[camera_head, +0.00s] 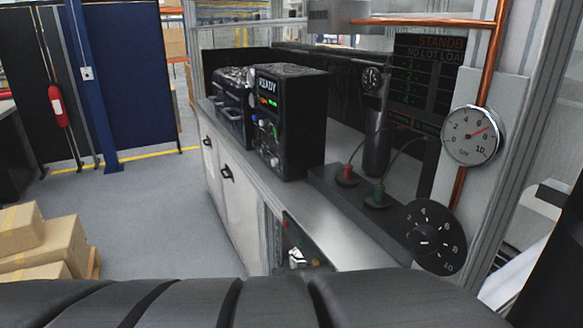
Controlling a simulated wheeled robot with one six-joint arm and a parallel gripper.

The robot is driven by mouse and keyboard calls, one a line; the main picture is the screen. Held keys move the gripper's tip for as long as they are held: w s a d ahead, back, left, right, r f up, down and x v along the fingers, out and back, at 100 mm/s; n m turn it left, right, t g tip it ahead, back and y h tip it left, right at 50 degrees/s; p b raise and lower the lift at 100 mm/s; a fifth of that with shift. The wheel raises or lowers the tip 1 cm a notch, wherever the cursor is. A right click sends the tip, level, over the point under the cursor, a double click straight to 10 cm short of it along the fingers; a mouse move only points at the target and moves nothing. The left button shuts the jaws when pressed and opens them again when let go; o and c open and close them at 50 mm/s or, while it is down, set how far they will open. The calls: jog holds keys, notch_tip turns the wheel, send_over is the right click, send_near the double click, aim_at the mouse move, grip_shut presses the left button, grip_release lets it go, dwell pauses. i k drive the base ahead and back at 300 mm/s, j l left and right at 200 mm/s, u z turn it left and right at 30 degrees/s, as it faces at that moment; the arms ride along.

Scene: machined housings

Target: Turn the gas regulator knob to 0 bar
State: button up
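The gas regulator knob (424,237) sits at the middle of a black round dial (437,262) at the lower right, with white numbers from 2 to 10. A small pale mark shows on the knob, but I cannot tell which number it points to. My gripper is not in view; a dark ribbed part of my own body fills the bottom edge.
A metal bench (340,233) runs away from me, carrying a black unit reading READY (301,125). Red (347,172) and green (377,197) connectors with cables stand near the dial. A copper pipe (491,55) runs by the gauge. Cardboard boxes (45,245) stand left; the aisle floor is clear.

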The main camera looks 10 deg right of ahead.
aim_at(424, 239)
jog(key=z, duration=1.55)
